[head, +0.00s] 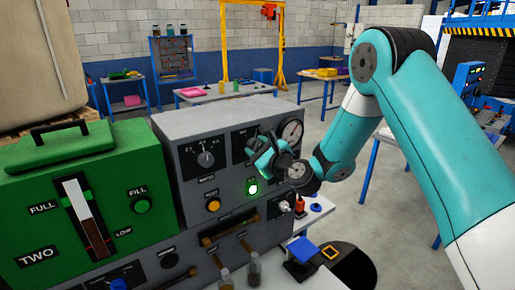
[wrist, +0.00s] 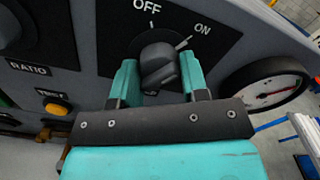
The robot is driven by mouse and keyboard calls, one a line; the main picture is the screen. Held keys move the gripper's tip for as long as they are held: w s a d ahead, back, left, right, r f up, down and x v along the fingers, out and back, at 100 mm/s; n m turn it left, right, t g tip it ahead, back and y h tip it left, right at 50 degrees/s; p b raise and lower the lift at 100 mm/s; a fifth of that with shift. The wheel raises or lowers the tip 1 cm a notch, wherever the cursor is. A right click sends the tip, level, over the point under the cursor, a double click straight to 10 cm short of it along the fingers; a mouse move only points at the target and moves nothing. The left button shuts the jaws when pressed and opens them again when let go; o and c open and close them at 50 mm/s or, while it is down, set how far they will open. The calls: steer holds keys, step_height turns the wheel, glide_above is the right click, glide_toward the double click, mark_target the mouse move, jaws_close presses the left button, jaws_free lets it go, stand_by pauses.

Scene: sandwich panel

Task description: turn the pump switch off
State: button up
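The pump switch (wrist: 160,62) is a dark rotary knob on a black plate in the wrist view. OFF is printed above it and ON to its upper right, each with a tick mark. The knob's grip looks tilted toward the ON side, but its exact pointing is hard to tell. My gripper (wrist: 159,70) is open, with one teal finger on each side of the knob; firm contact is not visible. In the head view my gripper (head: 268,153) is at the grey panel's front and hides the switch.
A round gauge (wrist: 265,88) is close to the right of my gripper. The RATIO dial (head: 206,159), an orange button (head: 213,205) and a lit green lamp (head: 252,190) are on the grey panel (head: 185,130). A green unit (head: 60,190) stands at the left.

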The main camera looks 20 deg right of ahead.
steer(key=shift+n+b, duration=0.3)
steer(key=shift+n, duration=0.2)
steer(key=n+b, duration=0.3)
steer(key=n, duration=0.2)
steer(key=shift+f+n, duration=0.1)
steer(key=shift+n, duration=0.2)
steer(key=n+b, duration=0.4)
steer(key=n, duration=0.1)
steer(key=shift+r+n, duration=0.2)
steer(key=shift+n, duration=0.1)
steer(key=o, duration=0.9)
steer(key=shift+b+v, duration=5.45)
steer(key=shift+v, duration=3.3)
